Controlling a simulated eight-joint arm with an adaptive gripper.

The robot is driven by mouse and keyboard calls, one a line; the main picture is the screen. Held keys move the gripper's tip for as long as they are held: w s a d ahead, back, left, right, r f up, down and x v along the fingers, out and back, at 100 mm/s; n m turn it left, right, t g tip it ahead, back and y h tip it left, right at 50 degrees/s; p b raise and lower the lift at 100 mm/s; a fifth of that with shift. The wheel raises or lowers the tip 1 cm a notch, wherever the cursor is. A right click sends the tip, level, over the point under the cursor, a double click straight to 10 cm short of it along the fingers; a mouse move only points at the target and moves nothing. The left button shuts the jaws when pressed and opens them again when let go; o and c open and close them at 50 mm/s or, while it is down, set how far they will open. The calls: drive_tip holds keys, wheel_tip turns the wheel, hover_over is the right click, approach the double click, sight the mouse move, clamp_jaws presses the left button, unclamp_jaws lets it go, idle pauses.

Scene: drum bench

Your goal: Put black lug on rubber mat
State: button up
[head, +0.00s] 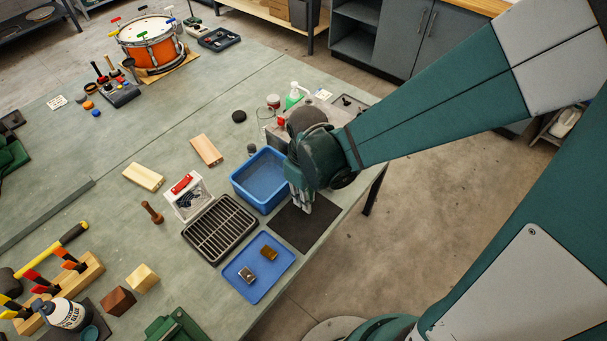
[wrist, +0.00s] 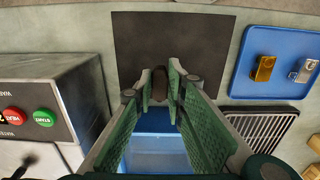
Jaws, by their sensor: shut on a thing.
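The rubber mat (head: 296,228) is a flat dark square near the bench's right edge; it also shows in the wrist view (wrist: 195,40). My gripper (head: 300,204) points down at the mat's far side, next to the blue bin. In the wrist view my gripper (wrist: 160,85) is shut on a small dark piece, the black lug (wrist: 159,84), held between the fingertips at the mat's edge. The fingers hide the lug in the head view. I cannot tell whether it touches the mat.
A blue tray (head: 257,287) holds a brass-coloured lug (head: 269,253) and a silver lug (head: 246,275). A blue bin (head: 243,185) and a black drain rack (head: 219,229) stand close by. A machine with red and green buttons (wrist: 52,105) is beside my gripper. The mat's surface is otherwise clear.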

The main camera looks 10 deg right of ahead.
drive_tip(key=shift+f+b, duration=0.35)
drive_tip(key=shift+f, duration=1.3)
drive_tip(key=shift+f, duration=0.15)
drive_tip(key=o, duration=0.9)
wheel_tip(320, 180, up, 12)
drive_tip(key=p, duration=0.2)
drive_tip(key=shift+r, duration=0.2)
drive_tip(key=shift+d, duration=0.1)
